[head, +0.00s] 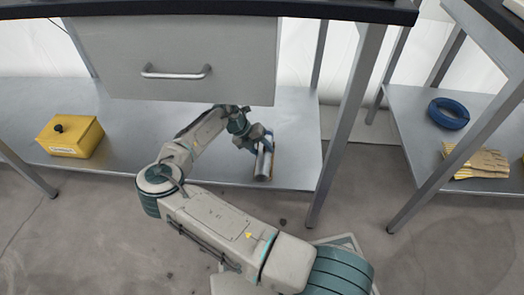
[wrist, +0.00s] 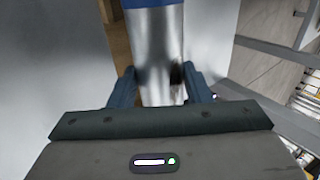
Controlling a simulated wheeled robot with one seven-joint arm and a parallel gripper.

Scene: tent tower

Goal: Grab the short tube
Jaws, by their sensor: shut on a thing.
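The short tube (head: 263,163) is a silvery cylinder on the lower metal shelf, at its right part in the head view. In the wrist view the tube (wrist: 153,50) runs up between the two fingers and has a blue band near the top. My gripper (head: 257,140) reaches in under the drawer from the left and is shut on the tube. In the wrist view my gripper (wrist: 160,88) has one dark finger on each side of it. I cannot tell whether the tube touches the shelf.
The shelf (head: 125,110) lies below a drawer (head: 185,55) with a bar handle. A table leg (head: 347,125) stands right of the tube. A yellow box (head: 70,135) sits at the shelf's left. A blue coil (head: 448,113) and yellow gloves (head: 478,160) lie on the right-hand shelf.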

